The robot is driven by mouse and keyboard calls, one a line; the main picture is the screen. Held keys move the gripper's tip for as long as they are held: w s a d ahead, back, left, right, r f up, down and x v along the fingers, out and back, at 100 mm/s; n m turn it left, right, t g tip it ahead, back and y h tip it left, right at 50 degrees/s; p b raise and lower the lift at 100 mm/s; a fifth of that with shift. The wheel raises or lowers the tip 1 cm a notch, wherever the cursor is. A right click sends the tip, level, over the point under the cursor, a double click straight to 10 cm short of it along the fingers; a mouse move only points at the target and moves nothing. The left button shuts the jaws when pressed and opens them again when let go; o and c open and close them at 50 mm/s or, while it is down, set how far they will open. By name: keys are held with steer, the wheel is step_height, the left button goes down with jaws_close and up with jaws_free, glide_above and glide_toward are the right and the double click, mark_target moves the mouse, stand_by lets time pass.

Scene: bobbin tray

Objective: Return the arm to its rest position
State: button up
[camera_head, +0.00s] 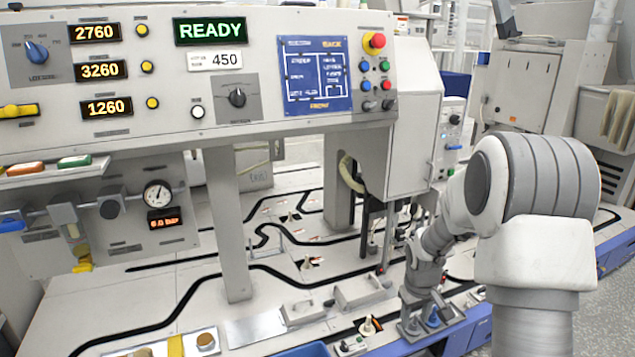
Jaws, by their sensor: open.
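My arm (540,180) enters from the right and reaches down and left to the front edge of the white machine bed. My gripper (428,318) is open and points down at that edge. A small blue piece (433,319) shows between or just behind its fingers; I cannot tell whether they touch it. The gripper is small in the view, and my forearm and wrist hide part of the bed behind it.
The machine's control panel (270,45) reads READY and stands on grey posts (229,230) at the left. A grey cabinet (412,120) hangs close behind my arm. Low grey blocks (360,291) and a blue bin (303,350) lie left of my gripper.

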steer(key=s+a+r+m+t, duration=0.1)
steer(key=s+a+r, duration=0.1)
steer(key=s+r, duration=0.55)
steer(key=s+a+r+m+t, duration=0.15)
steer(key=s+r, duration=0.25)
steer(key=r, duration=0.7)
steer(key=s+a+r+t+y, duration=0.1)
steer(key=s+a+r, duration=0.15)
steer(key=s, duration=0.45)
steer(key=s+a+r, duration=0.2)
steer(key=s+r, duration=0.2)
steer(key=s, duration=0.4)
step_height(320, 180, up, 21)
steer(key=p, duration=2.2)
steer(key=shift+s+a+r, duration=0.15)
steer(key=shift+a, duration=0.1)
